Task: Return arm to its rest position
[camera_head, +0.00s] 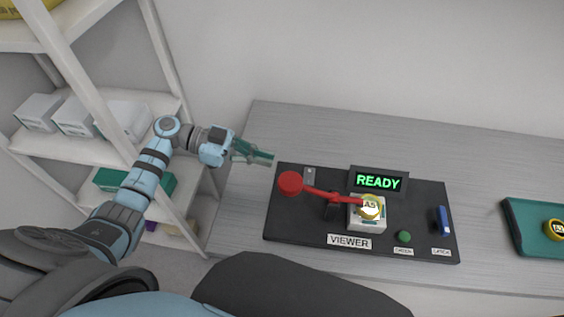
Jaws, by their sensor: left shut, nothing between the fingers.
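My left arm comes in from the left, over the shelf side. Its gripper (262,157) is shut and empty, above the left part of the bench, just left of the viewer panel. The flatness interferometer is a dark panel (285,235) with a "VIEWER" label. On it, a red lever arm (318,192) with a round red knob (290,183) at its left end reaches to a white block (372,219). A round gold-rimmed piece marked "AS" (370,206) sits on the block. A display (378,181) reads "READY" in green. My right gripper is not in view.
A green button (404,237) and a blue switch (443,219) are on the panel's right. A green tray (525,241) holding a yellow round piece (554,229) lies at the far right. White shelves (60,150) with boxes stand at left. The bench behind the panel is clear.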

